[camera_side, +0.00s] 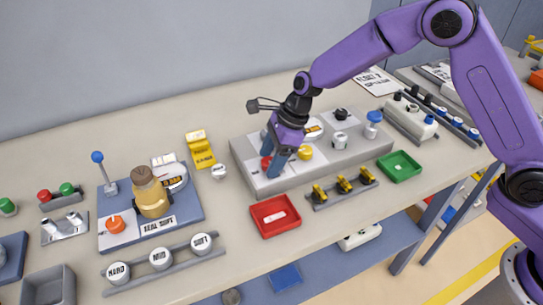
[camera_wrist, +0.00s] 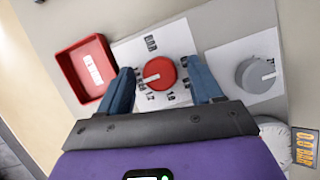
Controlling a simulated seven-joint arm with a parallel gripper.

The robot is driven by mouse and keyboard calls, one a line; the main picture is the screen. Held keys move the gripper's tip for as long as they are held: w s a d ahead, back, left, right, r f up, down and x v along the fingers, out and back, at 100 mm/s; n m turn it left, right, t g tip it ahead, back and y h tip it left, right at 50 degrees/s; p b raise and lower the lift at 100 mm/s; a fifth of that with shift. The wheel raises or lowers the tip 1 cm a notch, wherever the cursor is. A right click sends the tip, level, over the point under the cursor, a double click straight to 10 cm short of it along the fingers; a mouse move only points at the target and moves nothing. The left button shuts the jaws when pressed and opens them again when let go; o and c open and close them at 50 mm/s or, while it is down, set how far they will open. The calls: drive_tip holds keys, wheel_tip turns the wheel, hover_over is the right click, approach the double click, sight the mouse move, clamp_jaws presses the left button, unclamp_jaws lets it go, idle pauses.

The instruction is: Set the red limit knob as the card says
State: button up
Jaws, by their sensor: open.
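The red limit knob (camera_wrist: 159,74) sits on a white scale plate marked BAR on the grey panel (camera_side: 242,152). Its white pointer line points to the left and slightly down in the wrist view; the small scale numbers are hard to read. My gripper (camera_wrist: 161,76) is open, with one blue finger on each side of the knob; whether they touch it I cannot tell. In the side view my gripper (camera_side: 274,168) stands over the panel's left end and partly hides the red knob (camera_side: 265,163). A white card (camera_side: 377,82) lies behind the panel; its print is too small to read surely.
A grey knob (camera_wrist: 257,74) is beside the red one. A display (camera_wrist: 303,148) appears to read 0.0 BAR. A red tray (camera_side: 275,216) with a white label and a rail of yellow clips (camera_side: 344,187) stand in front. A green tray (camera_side: 399,166) is at right.

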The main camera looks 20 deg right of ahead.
drive_tip(key=c, duration=1.1)
drive_tip(key=shift+o, duration=0.2)
